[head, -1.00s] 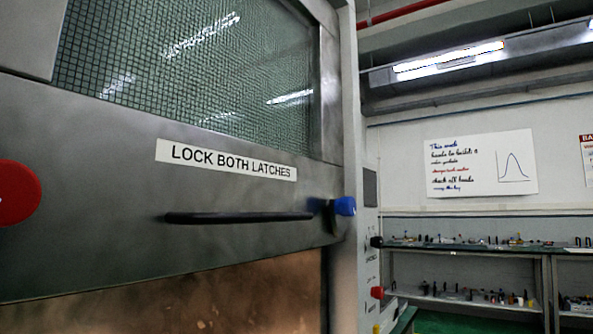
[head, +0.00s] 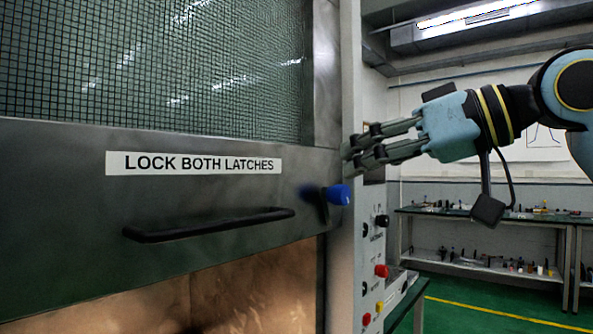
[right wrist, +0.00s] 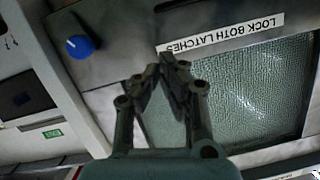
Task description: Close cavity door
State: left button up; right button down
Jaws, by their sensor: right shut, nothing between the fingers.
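The cavity door (head: 60,190) is a grey metal panel with a mesh window (head: 170,65), a "LOCK BOTH LATCHES" label (head: 194,163) and a black bar handle (head: 208,225). Copper-coloured cavity shows below its lower edge, so the door does not cover the whole opening. A latch with a blue knob (head: 338,194) is at its right edge. My right gripper (head: 350,156) is shut and empty, to the right of the door and above the blue knob, apart from the handle. In the right wrist view the shut fingers (right wrist: 168,62) point toward the label. My left gripper is not in view.
A control panel with a black knob (head: 381,221) and a red button (head: 382,271) stands right of the door. Workbenches with small items (head: 480,215) line the back wall. Green floor (head: 470,300) is clear at lower right.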

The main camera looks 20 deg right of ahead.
notch_tip(320, 180, up, 2)
jog(key=p, duration=0.3)
send_over(277, 193)
jog(key=s+d, duration=0.3)
jog(key=shift+f, duration=0.65)
jog(key=f, duration=0.1)
jog(key=f+p, duration=0.1)
jog(key=f, duration=0.1)
jog(key=shift+w+a+f, duration=0.1)
jog(key=shift+a+f, duration=0.1)
jog(key=shift+a, duration=0.15)
jog(key=shift+f, duration=0.45)
jog(key=shift+f, duration=0.15)
